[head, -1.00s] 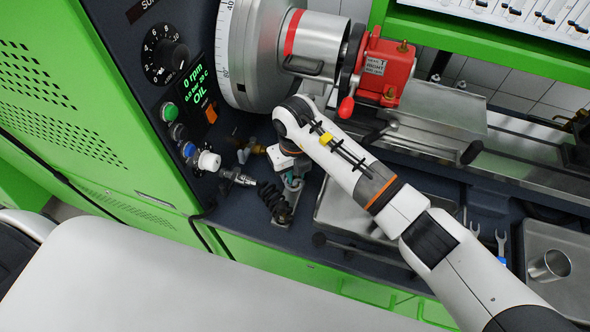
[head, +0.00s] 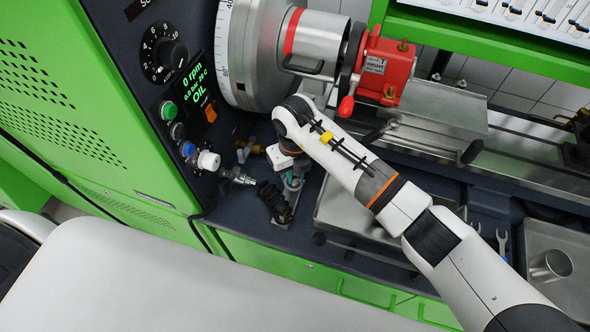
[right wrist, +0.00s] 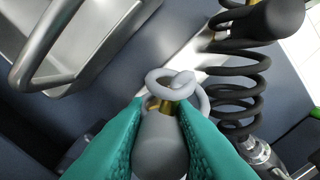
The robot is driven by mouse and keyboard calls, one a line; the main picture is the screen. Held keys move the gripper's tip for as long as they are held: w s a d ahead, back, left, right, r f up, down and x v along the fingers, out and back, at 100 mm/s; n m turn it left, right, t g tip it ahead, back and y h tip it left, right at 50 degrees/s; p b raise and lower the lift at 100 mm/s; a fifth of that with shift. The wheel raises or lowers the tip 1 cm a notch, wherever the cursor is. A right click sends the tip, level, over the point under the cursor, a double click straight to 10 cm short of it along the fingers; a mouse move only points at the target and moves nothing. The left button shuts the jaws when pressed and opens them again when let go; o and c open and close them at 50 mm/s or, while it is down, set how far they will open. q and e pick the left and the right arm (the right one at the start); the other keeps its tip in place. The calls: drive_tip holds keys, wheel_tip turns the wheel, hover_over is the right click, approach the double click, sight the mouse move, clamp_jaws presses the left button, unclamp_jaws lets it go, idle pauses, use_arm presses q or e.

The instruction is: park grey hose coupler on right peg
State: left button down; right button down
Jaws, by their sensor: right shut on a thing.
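The grey hose coupler (right wrist: 160,142) sits between the teal fingers of my right gripper (right wrist: 160,128) in the right wrist view. A brass piece and a looped light grey part show just beyond its far end; I cannot tell whether they touch it. In the head view my right gripper (head: 293,183) is down at the front of the bench by the green panel, and the coupler cannot be made out there. I cannot pick out the right peg for sure. My left gripper is not in view.
A black coiled hose (right wrist: 236,75) hangs close beside the gripper, with a metal fitting (right wrist: 262,152) below it. In the head view a silver fitting (head: 237,176) and a white knob (head: 208,160) are to the left. A metal tray (head: 335,210) lies to the right.

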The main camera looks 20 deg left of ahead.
drive_tip(key=shift+f+b, duration=1.1)
drive_tip(key=shift+b, duration=0.05)
idle(0.4)
idle(0.4)
drive_tip(key=c, duration=1.2)
unclamp_jaws()
drive_tip(key=shift+o, duration=0.7)
drive_tip(key=o, duration=0.3)
drive_tip(key=shift+r+p, duration=2.4)
drive_tip(key=shift+r, duration=1.35)
